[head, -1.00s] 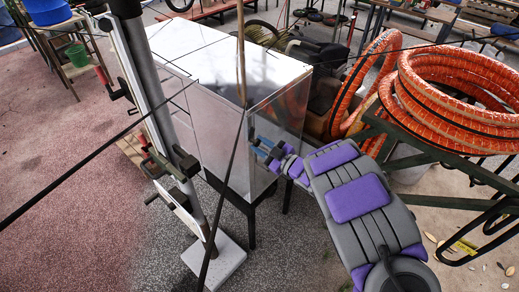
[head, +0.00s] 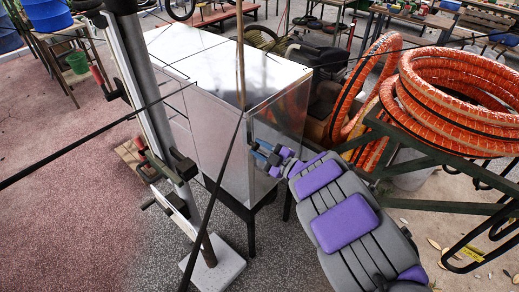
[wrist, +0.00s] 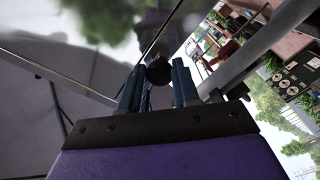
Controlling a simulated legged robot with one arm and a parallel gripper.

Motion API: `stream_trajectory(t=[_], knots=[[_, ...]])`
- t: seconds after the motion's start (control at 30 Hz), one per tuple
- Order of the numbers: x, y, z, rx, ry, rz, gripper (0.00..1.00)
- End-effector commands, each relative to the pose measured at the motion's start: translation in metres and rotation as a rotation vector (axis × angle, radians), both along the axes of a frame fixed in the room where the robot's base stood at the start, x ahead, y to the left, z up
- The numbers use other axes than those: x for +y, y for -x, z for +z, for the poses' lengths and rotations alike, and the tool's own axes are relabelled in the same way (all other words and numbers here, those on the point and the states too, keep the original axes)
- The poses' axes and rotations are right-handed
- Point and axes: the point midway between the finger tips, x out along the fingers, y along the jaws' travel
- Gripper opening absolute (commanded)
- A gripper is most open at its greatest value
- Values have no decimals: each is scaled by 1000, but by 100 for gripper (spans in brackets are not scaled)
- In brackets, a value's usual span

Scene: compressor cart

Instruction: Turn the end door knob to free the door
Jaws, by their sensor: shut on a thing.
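The compressor cart is a shiny metal cabinet (head: 207,115) on dark legs in the middle of the head view. Its end door (head: 287,118) is the reflective panel on the right-hand end. My gripper (head: 266,155) is at the left part of that panel, with the arm reaching in from the lower right. In the wrist view the dark round knob (wrist: 158,72) sits between the two blue fingers of my gripper (wrist: 158,85), which are shut on it. The knob is hidden in the head view, and its turn angle cannot be told.
A rack with orange coiled hoses (head: 455,100) stands close to the right of my arm. A grey post (head: 150,95) on a pale base plate (head: 212,262) stands in front of the cabinet's left side. Thin dark cables cross the view. Paved floor lies open at left.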

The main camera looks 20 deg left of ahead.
Motion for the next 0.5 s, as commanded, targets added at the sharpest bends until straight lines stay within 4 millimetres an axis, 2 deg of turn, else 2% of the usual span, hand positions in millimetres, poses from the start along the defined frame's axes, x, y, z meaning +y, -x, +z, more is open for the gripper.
stream_trajectory(t=[0.13,0.17,0.4,0.5], knots=[[1,0,0,-1,0,1,0],[1,0,0,-1,0,1,32],[2,0,-1,2,2,1,55],[2,-1,-2,2,3,1,56]])
